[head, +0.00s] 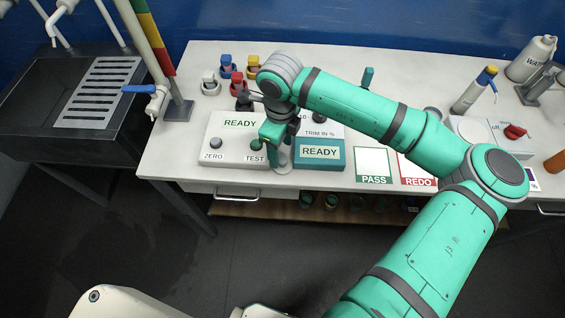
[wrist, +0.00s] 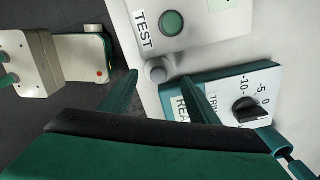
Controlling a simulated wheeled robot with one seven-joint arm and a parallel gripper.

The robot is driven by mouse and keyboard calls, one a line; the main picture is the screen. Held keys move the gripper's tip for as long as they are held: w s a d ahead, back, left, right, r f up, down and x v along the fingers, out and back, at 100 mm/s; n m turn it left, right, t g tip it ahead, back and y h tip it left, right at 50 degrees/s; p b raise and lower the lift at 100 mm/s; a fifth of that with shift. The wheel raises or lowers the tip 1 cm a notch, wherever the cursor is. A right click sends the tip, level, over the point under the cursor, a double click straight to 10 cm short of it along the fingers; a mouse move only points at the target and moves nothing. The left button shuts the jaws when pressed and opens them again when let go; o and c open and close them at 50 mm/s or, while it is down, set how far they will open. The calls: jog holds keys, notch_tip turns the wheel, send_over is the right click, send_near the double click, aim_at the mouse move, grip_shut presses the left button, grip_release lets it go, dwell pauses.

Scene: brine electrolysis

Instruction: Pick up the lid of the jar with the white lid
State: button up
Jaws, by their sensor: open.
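The jar with the white lid (head: 210,83) stands at the back left of the white bench in the head view, left of the jar with the red lid (head: 237,82). Its lid is on. My gripper (head: 276,150) is over the front of the bench, between the white TEST panel and the teal READY box, well in front of and to the right of that jar. In the wrist view my gripper (wrist: 160,90) has its two fingers spread, with a small grey round piece beyond and between them. The white-lidded jar is not in the wrist view.
Jars with blue (head: 226,65) and yellow (head: 253,66) lids stand near it. The white TEST panel (head: 219,140) and teal READY box (head: 319,153) lie in front. A tap post (head: 160,60) and black sink (head: 60,130) are at the left.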

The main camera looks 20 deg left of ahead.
aim_at(282, 159)
jog(key=shift+s+d+f, duration=0.1)
jog(key=shift+d+f, duration=0.05)
jog(key=shift+f, duration=1.2)
jog(key=shift+s+d+f, duration=0.1)
jog(key=shift+f, duration=1.25)
jog(key=shift+w, duration=0.1)
jog(key=c, duration=0.8)
